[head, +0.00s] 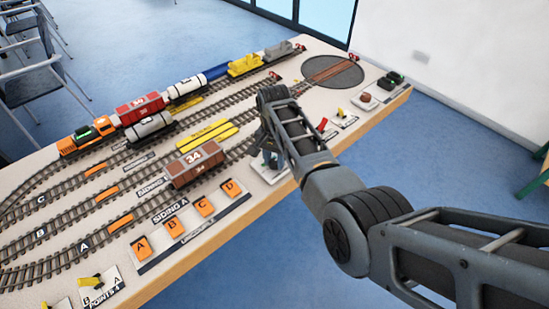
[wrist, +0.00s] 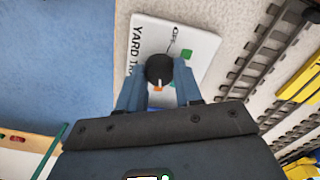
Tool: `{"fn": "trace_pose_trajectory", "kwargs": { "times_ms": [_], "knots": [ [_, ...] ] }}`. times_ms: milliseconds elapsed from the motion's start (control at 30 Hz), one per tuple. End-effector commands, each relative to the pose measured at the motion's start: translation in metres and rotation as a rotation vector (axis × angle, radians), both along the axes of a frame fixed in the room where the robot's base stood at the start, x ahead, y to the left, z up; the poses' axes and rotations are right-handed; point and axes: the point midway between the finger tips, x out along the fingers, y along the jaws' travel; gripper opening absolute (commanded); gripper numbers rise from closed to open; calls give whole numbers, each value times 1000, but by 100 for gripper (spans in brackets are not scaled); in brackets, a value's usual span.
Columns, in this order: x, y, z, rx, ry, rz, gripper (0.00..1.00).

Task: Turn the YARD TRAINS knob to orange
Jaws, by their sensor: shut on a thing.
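A pale pointer line on the knob faces the near side in the wrist view, beside a small orange mark (wrist: 157,89). In the head view the plate (head: 268,173) shows under my gripper (head: 267,158) at the table's front edge. The knob is hidden there by my arm.
Tracks with wagons, including a brown wagon (head: 195,163) marked 34, lie close to the left of my gripper. A turntable (head: 332,72) is at the far right end. Orange lettered tiles (head: 173,228) and small levers (head: 342,113) line the front edge.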

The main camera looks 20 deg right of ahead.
Motion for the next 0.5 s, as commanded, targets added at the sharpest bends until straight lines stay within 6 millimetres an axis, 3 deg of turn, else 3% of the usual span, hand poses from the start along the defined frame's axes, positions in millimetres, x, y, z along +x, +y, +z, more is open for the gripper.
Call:
{"fn": "trace_pose_trajectory", "kwargs": {
  "times_ms": [500],
  "knots": [
    [1, 0, 1, 1, -2, -66, 4]
  ]
}}
